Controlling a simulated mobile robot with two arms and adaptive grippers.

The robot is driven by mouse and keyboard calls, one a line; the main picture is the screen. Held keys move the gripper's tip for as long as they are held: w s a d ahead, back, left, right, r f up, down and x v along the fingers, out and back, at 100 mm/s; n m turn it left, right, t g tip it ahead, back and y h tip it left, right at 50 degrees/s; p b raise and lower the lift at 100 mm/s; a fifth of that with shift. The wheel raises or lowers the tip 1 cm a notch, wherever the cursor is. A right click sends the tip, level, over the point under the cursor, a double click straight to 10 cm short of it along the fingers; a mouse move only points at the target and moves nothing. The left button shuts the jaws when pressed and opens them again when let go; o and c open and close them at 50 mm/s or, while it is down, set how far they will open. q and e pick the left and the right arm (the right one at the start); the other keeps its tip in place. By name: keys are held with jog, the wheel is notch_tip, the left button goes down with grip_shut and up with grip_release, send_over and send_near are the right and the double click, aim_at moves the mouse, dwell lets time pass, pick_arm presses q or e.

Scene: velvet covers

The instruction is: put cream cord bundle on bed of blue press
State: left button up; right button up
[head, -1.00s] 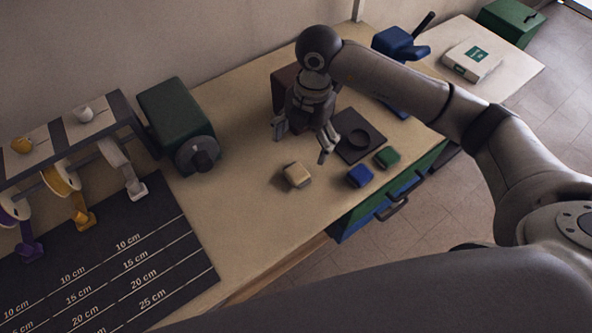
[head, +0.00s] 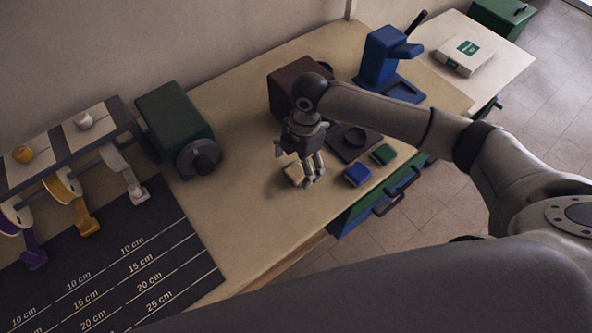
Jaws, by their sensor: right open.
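The cream cord bundle (head: 291,172) lies on the tan table, partly hidden behind the fingers of my right gripper (head: 309,178). That gripper points down at the bundle's right side and is open; whether it touches the bundle I cannot tell. The blue press (head: 383,55) stands at the table's far right end, with a lever on top and a flat blue bed (head: 406,91) at its foot, partly hidden by my right arm. My left gripper is not in view.
A blue bundle (head: 357,174) and a green bundle (head: 383,154) lie right of my gripper, near the table edge. A dark plate with a ring (head: 346,150) and a brown box (head: 287,88) stand behind. A green machine (head: 175,118) stands left; table between is clear.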

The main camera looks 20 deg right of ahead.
jog(key=shift+a+f, duration=0.15)
jog(key=shift+f, duration=1.15)
jog(key=c, duration=1)
jog(key=shift+r, duration=0.55)
notch_tip(320, 180, up, 2)
jog(key=shift+r, duration=0.15)
jog(key=s+r+b, duration=0.1)
jog(key=s+r, duration=0.2)
jog(key=s, duration=0.1)
jog(key=s+r+b, duration=0.1)
jog(key=s+r, duration=0.2)
jog(key=s, duration=0.2)
jog(key=s+r+b, duration=0.1)
jog(key=s+r, duration=0.2)
jog(key=s, duration=0.2)
jog(key=shift+d+r, duration=0.25)
jog(key=shift+r, duration=0.1)
